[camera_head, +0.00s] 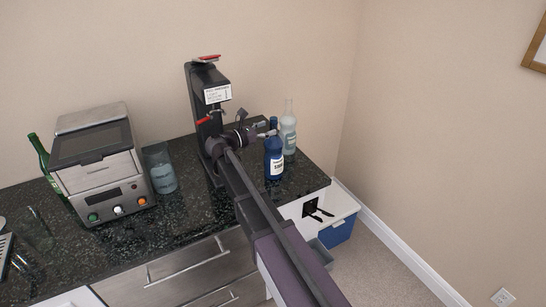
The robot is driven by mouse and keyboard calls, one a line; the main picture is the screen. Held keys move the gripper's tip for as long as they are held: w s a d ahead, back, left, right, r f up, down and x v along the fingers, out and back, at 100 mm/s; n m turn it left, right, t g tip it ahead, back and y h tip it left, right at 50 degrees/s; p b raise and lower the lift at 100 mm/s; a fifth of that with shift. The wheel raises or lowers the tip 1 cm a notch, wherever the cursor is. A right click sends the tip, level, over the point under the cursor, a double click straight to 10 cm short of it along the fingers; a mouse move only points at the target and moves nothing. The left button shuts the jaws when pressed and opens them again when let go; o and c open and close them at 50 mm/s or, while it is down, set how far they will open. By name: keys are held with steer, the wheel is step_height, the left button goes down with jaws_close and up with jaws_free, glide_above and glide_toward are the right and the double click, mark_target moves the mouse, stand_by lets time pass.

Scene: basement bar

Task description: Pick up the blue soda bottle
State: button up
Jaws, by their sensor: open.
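The blue soda bottle (274,161) stands upright on the dark granite counter, near its right end. It has a white label on its lower front. My arm reaches in from the lower right, and my gripper (270,131) is at the bottle's neck height. The gripper is open, with its fingers pointing right, close to the bottle's upper part. The view is too small to tell whether a finger touches the bottle.
A pale clear bottle (289,130) stands just behind right of the blue one. A tall black dispenser (212,92) stands behind my arm. A steel machine (99,165), a glass jar (161,172) and a green bottle (39,152) are left. A blue-white bin (340,232) is on the floor.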

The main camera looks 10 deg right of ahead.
steer(key=shift+x, duration=1.4)
jaws_close()
